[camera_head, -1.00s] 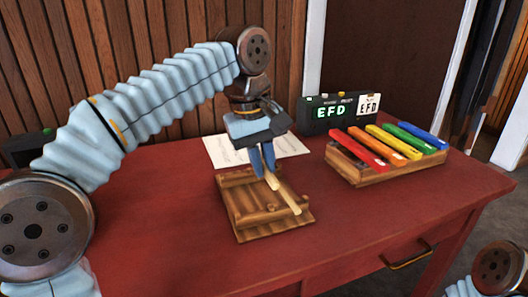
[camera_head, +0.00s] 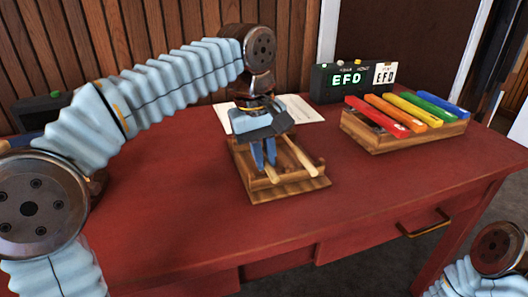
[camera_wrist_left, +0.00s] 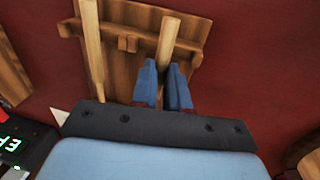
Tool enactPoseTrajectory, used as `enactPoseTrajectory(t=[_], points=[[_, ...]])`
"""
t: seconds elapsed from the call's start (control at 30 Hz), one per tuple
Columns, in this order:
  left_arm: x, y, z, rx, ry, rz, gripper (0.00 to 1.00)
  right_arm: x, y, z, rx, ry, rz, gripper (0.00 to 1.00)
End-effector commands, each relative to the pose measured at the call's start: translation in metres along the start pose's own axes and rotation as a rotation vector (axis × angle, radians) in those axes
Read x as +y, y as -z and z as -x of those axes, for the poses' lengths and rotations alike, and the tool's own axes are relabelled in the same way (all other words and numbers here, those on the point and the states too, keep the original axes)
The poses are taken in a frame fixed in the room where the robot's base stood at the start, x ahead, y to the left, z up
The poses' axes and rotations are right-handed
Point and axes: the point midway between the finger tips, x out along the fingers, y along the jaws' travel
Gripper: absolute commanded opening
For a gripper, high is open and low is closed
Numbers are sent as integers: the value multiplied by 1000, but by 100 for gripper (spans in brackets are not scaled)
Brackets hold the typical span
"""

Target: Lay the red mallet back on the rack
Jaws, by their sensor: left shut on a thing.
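The wooden rack (camera_head: 290,190) stands on the red desk. My left gripper (camera_head: 264,162) is over its left part, fingers pointing down and shut on the pale stick of a mallet (camera_head: 276,178). In the left wrist view, that stick (camera_wrist_left: 167,38) runs between the blue fingertips (camera_wrist_left: 163,88) and across the rack's notched bar (camera_wrist_left: 136,42). Whether it rests on the bar is unclear. A second pale stick (camera_head: 298,155) lies across the rack, beside the held one and apart from it. Both mallet heads are hidden, so no red head shows.
A xylophone with coloured bars (camera_head: 405,130) stands to the right of the rack. A dark box with green letters "EFD" (camera_head: 346,80) stands behind it. White paper (camera_head: 305,108) lies behind the rack. The front of the desk is clear.

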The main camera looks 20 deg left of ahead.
Motion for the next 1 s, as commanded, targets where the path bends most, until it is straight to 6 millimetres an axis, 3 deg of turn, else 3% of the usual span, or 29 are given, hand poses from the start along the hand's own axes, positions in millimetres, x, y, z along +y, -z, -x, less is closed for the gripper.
enactPoseTrajectory(t=[0.3, 0.33, 0.5, 0.87, 1.0], points=[[0, 0, -1, 0, -1, 0, 0, 0, 0, -1, 1, 0, 0, 0], [0, 0, -1, 0, -1, 0, 19, 0, 0, -1, 1, 0, 0, 0], [0, 0, -1, 0, 0, 0, 44, 0, 0, -1, 1, 0, 0, 0], [-1, 0, -2, -1, 3, 1, 44, 0, 0, -1, 1, 0, 0, 0], [0, 0, 10, 1, 0, 0, 44, -1, 0, 3, 0, 0, 0, 0]])
